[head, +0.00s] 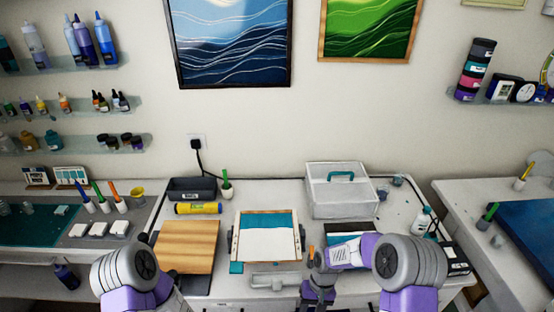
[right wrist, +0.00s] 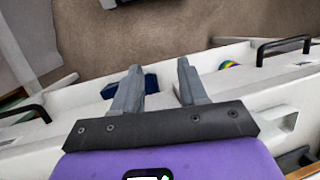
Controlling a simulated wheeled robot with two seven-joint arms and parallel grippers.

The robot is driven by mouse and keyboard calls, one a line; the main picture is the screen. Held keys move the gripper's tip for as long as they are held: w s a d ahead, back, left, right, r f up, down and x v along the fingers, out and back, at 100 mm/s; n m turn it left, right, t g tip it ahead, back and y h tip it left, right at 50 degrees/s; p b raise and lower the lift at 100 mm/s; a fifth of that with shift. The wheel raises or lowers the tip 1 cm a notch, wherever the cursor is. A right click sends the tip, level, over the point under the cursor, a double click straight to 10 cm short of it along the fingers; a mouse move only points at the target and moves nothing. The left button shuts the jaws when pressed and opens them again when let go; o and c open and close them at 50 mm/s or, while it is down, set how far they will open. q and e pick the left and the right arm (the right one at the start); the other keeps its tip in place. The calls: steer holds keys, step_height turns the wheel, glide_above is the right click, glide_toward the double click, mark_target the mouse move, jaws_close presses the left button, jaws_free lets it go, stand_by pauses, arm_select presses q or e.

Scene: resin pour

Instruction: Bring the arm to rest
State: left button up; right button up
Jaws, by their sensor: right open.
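My right arm (head: 345,255) reaches in from the right over the front of the worktable in the head view, with its wrist bent down near the front edge. In the right wrist view my right gripper (right wrist: 157,82) is open, with nothing between its two grey fingers. The fingers point past the white bench front toward the brown floor. My left arm (head: 130,268) shows only as a purple and grey part at the lower left; its gripper is not in view.
On the worktable are a wooden board (head: 186,246), a framed teal-and-white panel (head: 268,240), a yellow roll (head: 198,208), a grey bin (head: 192,188) and a white box (head: 341,190). A bottle (head: 421,221) stands right. Drawer handles (right wrist: 284,48) jut out from the front.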

steer(key=s+f+m+t+y+b, duration=0.2)
steer(key=s+f+b, duration=0.4)
steer(key=s+f, duration=0.8)
steer(key=shift+a+f+m+t, duration=0.3)
steer(key=shift+f+m+t, duration=0.1)
steer(key=shift+f+t, duration=0.45)
steer(key=shift+r, duration=0.1)
